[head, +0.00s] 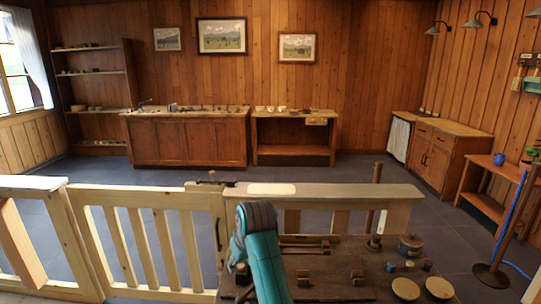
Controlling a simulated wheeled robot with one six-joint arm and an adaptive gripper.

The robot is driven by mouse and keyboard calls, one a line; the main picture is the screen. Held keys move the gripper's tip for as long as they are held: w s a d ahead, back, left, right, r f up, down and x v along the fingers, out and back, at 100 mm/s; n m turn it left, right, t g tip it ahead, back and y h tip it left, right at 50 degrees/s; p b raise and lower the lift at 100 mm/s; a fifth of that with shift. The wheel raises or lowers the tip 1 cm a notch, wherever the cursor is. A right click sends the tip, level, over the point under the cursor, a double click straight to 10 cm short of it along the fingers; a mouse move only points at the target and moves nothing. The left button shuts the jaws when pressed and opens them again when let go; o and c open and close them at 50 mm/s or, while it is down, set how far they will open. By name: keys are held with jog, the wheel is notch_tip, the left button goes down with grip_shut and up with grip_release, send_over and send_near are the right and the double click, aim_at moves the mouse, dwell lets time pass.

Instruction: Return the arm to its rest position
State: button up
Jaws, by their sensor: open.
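My arm shows in the head view as a teal link with a dark grey joint (258,217) at its top. It rises at the bottom centre, in front of a dark workbench (330,291). I cannot make out my gripper or its fingers in this view. Nothing is seen held.
On the bench are a lidded pot (410,245), two pale round discs (405,289), a small post and several small wooden pieces. A pale wooden gate (150,215) stands left of it. A light ledge (330,190) runs behind. Open grey floor lies beyond, before cabinets.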

jog(key=s+d+f+m+t, duration=0.1)
jog(key=s+d+f, duration=0.1)
jog(key=f, duration=0.4)
jog(key=s+d+f, duration=0.1)
jog(key=d+f, duration=0.2)
jog(key=f, duration=0.4)
jog(key=s+d+f+m+t, duration=0.1)
jog(key=s+d+f+t, duration=0.1)
jog(key=s+d+f, duration=0.55)
jog(key=s+d+f+m+t, duration=0.2)
jog(key=s+d+f, duration=0.3)
jog(key=s+f, duration=0.6)
jog(key=s+d+r+m+t+h, duration=0.1)
jog(key=s+d+r+t, duration=0.15)
jog(key=s, duration=0.85)
jog(key=s+d+r+t, duration=0.1)
jog(key=s+d+r, duration=0.25)
jog(key=s, duration=0.75)
jog(key=s+d+r+m+t+h, duration=0.1)
jog(key=s+d+r+t, duration=0.1)
jog(key=s+r, duration=1.3)
jog(key=shift+d+r+m+h, duration=0.25)
jog(key=shift+d+m+h, duration=0.05)
jog(key=shift+d, duration=0.25)
